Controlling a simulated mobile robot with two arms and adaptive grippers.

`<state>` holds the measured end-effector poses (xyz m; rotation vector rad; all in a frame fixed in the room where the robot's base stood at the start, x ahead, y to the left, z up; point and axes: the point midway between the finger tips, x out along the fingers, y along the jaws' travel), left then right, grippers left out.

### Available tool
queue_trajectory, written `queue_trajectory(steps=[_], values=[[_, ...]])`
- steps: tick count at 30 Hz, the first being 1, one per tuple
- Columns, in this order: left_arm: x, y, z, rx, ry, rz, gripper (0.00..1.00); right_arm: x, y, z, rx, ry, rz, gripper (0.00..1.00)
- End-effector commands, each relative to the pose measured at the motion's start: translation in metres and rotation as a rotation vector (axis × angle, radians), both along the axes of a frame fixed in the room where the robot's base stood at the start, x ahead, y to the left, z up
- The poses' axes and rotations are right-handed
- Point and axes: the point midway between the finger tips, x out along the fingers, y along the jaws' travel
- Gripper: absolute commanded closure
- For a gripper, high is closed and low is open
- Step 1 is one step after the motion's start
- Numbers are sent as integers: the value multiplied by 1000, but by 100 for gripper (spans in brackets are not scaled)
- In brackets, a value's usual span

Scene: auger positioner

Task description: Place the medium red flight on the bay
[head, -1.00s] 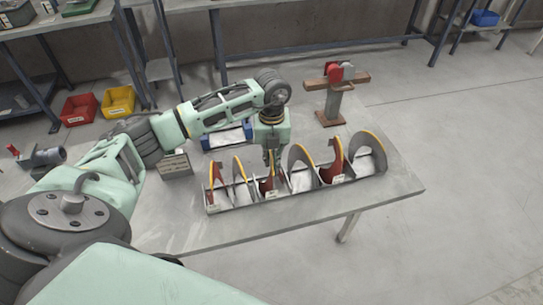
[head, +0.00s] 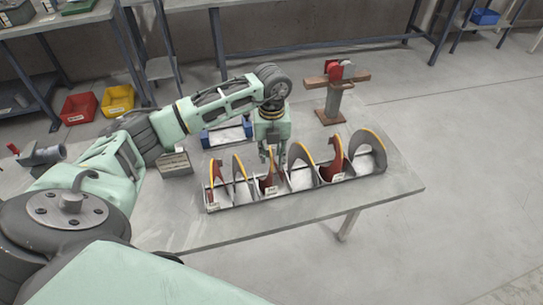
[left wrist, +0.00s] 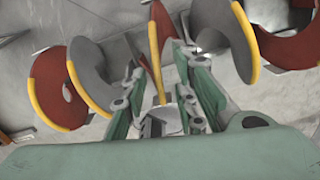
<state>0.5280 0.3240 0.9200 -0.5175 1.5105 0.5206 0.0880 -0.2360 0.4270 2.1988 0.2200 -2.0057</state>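The rack (head: 236,205) of bays stands on the table in the head view, holding a row of red and grey flights with yellow edges. The medium red flight (head: 266,183) sits upright in a middle bay, between two grey flights (head: 239,172) (head: 304,152). My left gripper (head: 273,160) points down just above it. In the left wrist view, my left gripper's fingers (left wrist: 158,105) are apart, with the red flight (left wrist: 153,45) and its yellow edge between and beyond them. Contact with the flight cannot be made out. My right gripper is not in view.
A smaller red flight (head: 216,176) and a larger red flight (head: 334,158) stand in the same rack. A stand with a red clamp (head: 334,92) is behind it. The front table strip is clear.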

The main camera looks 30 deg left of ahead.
Motion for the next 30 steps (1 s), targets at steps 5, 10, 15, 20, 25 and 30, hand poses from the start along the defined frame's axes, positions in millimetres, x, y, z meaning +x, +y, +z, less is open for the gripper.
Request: queue_trajectory(steps=[5, 10, 15, 20, 25, 30], values=[[2, 0, 34, 0, -9, -2, 73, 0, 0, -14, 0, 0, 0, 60], [2, 0, 72, -1, -8, -1, 73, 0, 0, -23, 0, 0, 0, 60], [1, 0, 99, 0, -5, -1, 73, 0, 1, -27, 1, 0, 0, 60], [1, 0, 110, 0, -2, 0, 73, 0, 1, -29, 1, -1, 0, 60], [0, 0, 112, 0, -1, 0, 73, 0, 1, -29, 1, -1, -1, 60], [1, -2, 111, -5, -2, -4, 73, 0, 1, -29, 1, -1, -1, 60]])
